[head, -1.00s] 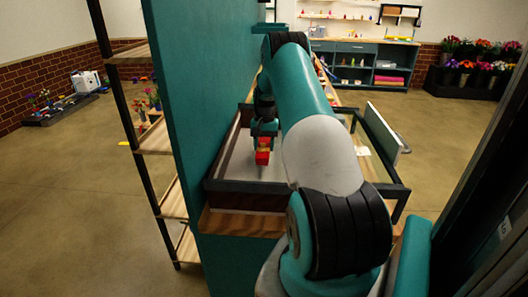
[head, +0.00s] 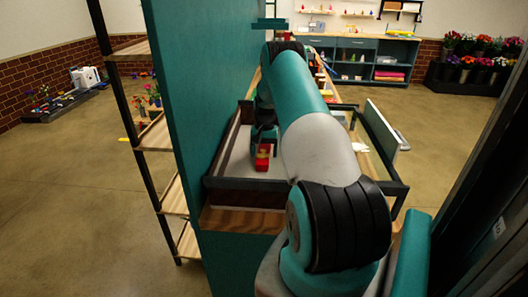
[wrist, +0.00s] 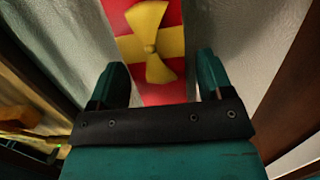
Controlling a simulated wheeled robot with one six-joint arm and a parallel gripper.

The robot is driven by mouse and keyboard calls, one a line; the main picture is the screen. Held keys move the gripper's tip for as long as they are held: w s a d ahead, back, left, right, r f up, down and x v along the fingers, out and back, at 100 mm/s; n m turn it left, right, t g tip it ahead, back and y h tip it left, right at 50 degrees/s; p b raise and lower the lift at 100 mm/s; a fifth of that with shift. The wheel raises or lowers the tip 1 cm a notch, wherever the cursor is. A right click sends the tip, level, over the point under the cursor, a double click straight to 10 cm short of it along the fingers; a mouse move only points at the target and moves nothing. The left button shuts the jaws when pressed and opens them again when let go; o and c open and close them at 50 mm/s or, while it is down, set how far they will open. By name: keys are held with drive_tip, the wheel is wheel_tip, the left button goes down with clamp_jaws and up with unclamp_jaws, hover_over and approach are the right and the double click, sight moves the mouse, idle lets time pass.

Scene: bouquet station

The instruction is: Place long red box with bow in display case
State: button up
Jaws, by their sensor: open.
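The long red box (head: 263,160) with a yellow ribbon is inside the display case (head: 243,185), a dark-framed case with a pale floor, near its left side. In the wrist view the red box (wrist: 175,15) shows its yellow bow and lies on the pale surface. My gripper (wrist: 160,75) is open, with one finger on each side of the box and gaps visible beside it. In the head view my gripper (head: 264,138) is right at the box, inside the case. My arm hides part of the case.
A teal wall panel (head: 198,120) stands close on the left of the case, with wooden shelves (head: 157,135) beyond it. A pale panel (head: 382,128) stands upright along the case's right side. Open floor lies farther right.

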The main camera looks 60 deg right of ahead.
sight(265, 148)
wheel_tip(265, 148, up, 12)
drive_tip(key=d+b, duration=0.1)
drive_tip(key=b, duration=0.3)
drive_tip(key=shift+w+d, duration=0.3)
drive_tip(key=shift+w, duration=0.1)
drive_tip(key=shift+r, duration=0.1)
